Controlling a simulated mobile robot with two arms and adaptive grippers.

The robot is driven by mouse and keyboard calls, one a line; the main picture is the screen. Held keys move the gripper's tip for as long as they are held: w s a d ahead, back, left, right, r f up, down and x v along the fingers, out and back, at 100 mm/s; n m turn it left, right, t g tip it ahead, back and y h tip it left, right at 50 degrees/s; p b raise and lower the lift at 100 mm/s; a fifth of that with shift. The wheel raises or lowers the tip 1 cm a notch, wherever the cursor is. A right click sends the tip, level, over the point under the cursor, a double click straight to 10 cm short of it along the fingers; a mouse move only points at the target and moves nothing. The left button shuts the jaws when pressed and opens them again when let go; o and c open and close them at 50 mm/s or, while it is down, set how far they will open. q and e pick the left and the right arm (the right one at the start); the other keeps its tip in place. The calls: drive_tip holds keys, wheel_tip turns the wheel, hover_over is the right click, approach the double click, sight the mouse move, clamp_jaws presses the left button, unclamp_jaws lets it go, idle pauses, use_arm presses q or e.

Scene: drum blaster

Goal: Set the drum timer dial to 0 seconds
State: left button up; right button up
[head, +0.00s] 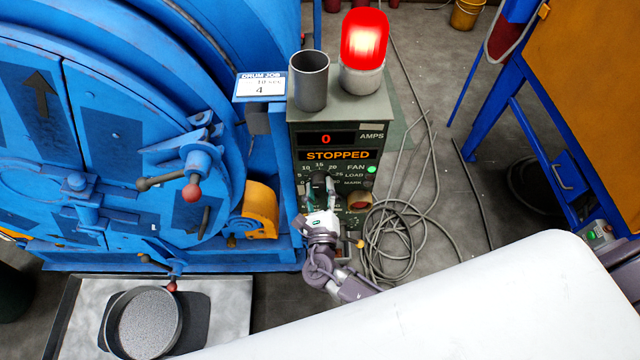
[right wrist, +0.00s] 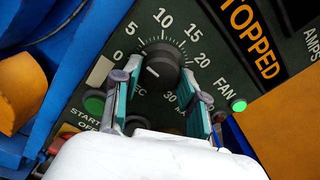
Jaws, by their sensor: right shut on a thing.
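The timer dial (right wrist: 155,65) is a dark round knob on the control box, with a scale from 0 to 30 around it. In the right wrist view its white mark sits on the lower left part of the knob face; I cannot tell the exact reading. My right gripper (right wrist: 160,86) has a finger on each side of the knob and is shut on it. In the head view the right gripper (head: 322,194) is at the box front, covering part of the dial (head: 325,182). My left gripper is not in view.
The control box (head: 385,110) shows 0 amps and STOPPED, with a lit red lamp (head: 364,42) and a grey cup (head: 308,80) on top. The blue drum machine (head: 130,130) stands left. A coiled cable (head: 405,225) lies right of the box. A green start button (right wrist: 94,103) is near the gripper.

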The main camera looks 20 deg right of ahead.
drive_tip(key=n+p, duration=0.1)
drive_tip(key=n, duration=0.1)
drive_tip(key=shift+s+n, duration=0.1)
drive_tip(key=shift+n, duration=0.3)
drive_tip(key=shift+f+n+p, duration=0.1)
drive_tip(key=shift+n+p, duration=0.9)
drive_tip(key=shift+n, duration=0.5)
drive_tip(key=shift+f, duration=0.1)
drive_tip(key=o, duration=1.1)
drive_tip(key=shift+s, duration=0.1)
drive_tip(key=v, duration=1.1)
drive_tip(key=shift+s+a, duration=0.1)
drive_tip(key=shift+s, duration=0.25)
